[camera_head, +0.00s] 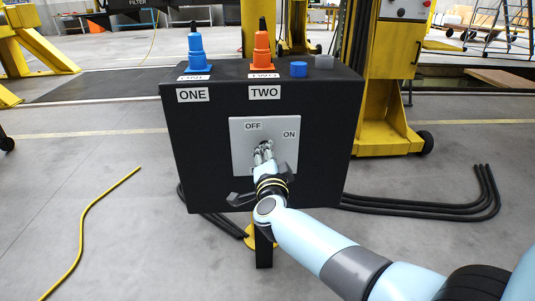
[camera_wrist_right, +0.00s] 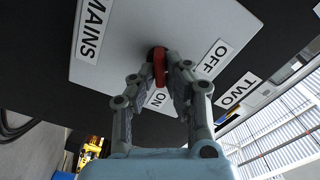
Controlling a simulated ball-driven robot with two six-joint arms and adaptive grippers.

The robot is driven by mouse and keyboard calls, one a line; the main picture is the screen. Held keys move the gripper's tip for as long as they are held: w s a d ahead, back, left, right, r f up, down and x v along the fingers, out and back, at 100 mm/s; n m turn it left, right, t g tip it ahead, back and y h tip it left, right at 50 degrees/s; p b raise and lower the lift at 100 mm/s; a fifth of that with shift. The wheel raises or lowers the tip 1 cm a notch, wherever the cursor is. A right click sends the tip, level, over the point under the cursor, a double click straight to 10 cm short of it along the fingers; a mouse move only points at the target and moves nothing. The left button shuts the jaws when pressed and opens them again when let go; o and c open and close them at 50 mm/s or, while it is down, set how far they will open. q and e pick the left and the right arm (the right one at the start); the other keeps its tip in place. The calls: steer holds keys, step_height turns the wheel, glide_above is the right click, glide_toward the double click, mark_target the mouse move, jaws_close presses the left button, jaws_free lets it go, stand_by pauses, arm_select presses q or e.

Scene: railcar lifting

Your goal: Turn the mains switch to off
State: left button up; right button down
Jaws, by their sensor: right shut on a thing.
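The mains switch is on a light grey plate (camera_head: 237,143) on the front of a black cabinet (camera_head: 200,150). The plate carries an OFF label (camera_head: 252,126) and an ON label (camera_head: 290,134). In the right wrist view a red switch handle (camera_wrist_right: 160,68) sits between the fingertips of my right gripper (camera_wrist_right: 165,66), which is shut on it. The handle's lower end points toward the ON label (camera_wrist_right: 159,98) there; the OFF label (camera_wrist_right: 214,56) is to the right. In the head view my right gripper (camera_head: 263,152) covers the switch. My left gripper is out of view.
A blue plug (camera_head: 196,52) labelled ONE and an orange plug (camera_head: 263,54) labelled TWO stand on the cabinet's top. Black cables (camera_head: 420,207) lie on the floor at right. A yellow column (camera_head: 397,60) stands behind the cabinet. The floor at left is mostly clear.

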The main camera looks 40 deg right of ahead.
steer(key=shift+a+n+p, duration=0.15)
steer(key=shift+n+p, duration=3.55)
steer(key=shift+n, duration=2.2)
steer(key=c, duration=1.4)
jaws_free()
